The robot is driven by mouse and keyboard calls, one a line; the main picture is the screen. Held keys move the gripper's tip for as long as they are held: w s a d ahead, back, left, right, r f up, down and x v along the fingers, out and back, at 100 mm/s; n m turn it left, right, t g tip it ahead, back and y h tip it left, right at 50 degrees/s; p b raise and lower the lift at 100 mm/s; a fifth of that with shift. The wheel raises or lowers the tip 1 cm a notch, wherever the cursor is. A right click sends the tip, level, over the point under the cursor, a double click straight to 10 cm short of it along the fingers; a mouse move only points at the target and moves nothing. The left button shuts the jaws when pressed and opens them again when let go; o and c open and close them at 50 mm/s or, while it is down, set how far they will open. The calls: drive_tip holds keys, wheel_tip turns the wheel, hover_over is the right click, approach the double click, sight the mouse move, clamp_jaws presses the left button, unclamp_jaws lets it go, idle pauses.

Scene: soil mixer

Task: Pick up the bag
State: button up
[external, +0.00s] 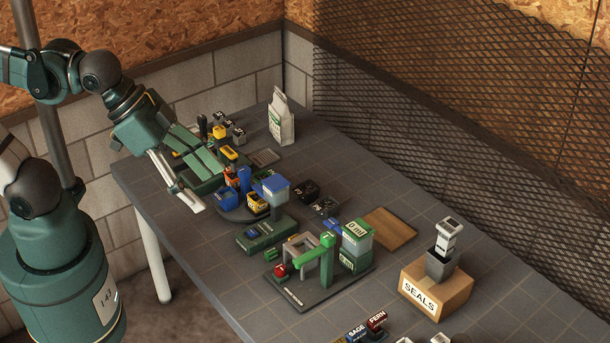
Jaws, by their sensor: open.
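One finger points down near the front left edge and the other reaches over the green equipment. The gripper is to the left and in front of the bag, well apart from it. The finger over the equipment hides part of what is under it.
Small labelled blocks (230,133) stand left of the bag. Blue and yellow containers (257,201) crowd the middle. A green press-like stand (325,262), a wooden board (388,229) and a SEALS box (436,290) lie toward the right. A mesh wall (450,110) runs behind the table.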

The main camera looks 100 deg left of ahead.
drive_tip(key=w+a+r+n+g+y+b, duration=0.15)
drive_tip(key=w+a+n, duration=0.25)
drive_tip(key=w+a, duration=0.5)
drive_tip(key=w+a+r+n+g, duration=0.1)
drive_tip(key=w+a+r+n, duration=0.15)
drive_tip(key=w+a, duration=0.6)
drive_tip(key=w+a+f+n+g+b, duration=0.1)
drive_tip(key=w+a+f+n, duration=0.2)
drive_tip(key=a, duration=1.1)
drive_tip(key=a+f+n+g, duration=0.1)
drive_tip(key=a+f+n, duration=0.3)
drive_tip(key=a, duration=1)
drive_tip(key=n+g+h+b, duration=0.1)
drive_tip(key=n+g+b, duration=0.1)
drive_tip(key=n, duration=0.6)
hover_over(280, 98)
drive_tip(key=w+d, duration=1)
wheel_tip(280, 98, down, 22)
drive_tip(key=s+a+f, duration=0.3)
drive_tip(key=s+a+f+n, duration=0.1)
drive_tip(key=s+a+f, duration=0.2)
drive_tip(key=s+a+f+n, duration=0.1)
drive_tip(key=s+a+f, duration=0.2)
drive_tip(key=a+f, duration=0.1)
drive_tip(key=shift+s+a+n+g+h, duration=0.1)
drive_tip(key=shift+s+n+g+h, duration=0.15)
drive_tip(key=shift+s+h, duration=0.1)
drive_tip(key=shift+s+a+f, duration=0.25)
drive_tip(key=shift+f, duration=0.05)
